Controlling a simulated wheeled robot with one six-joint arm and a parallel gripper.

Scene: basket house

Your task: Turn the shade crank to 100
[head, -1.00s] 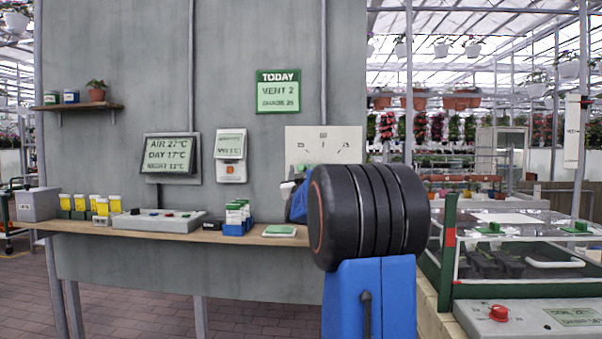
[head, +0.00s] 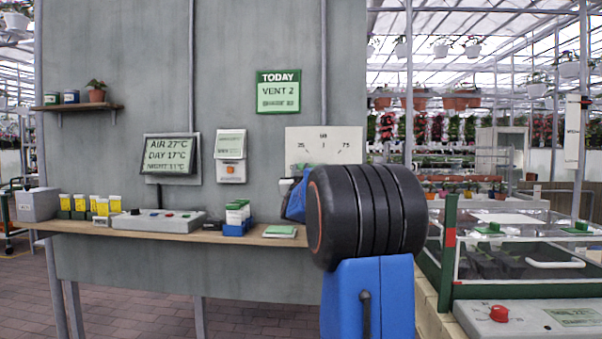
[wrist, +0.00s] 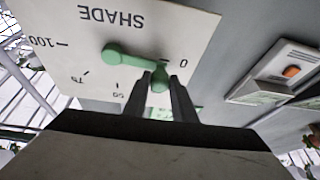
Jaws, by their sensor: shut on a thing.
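The shade crank (wrist: 130,59) is a green lever on a pale dial plate (wrist: 165,22), which appears upside down in the wrist view. The plate reads SHADE, with marks from 0 to 100. The crank's round hub is at its left end, and its arm points between the 0 and 50 marks. My gripper (wrist: 159,78) is shut on the knob at the arm's free end. The fingers hide the scale behind them. In the head view the dial plate (head: 340,143) is on the grey wall, its lower part and the crank mostly hidden by my arm.
A wall switch box (wrist: 285,72) with an orange button is close to the right of the dial in the wrist view. A green-framed bed (head: 449,240) stands at right.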

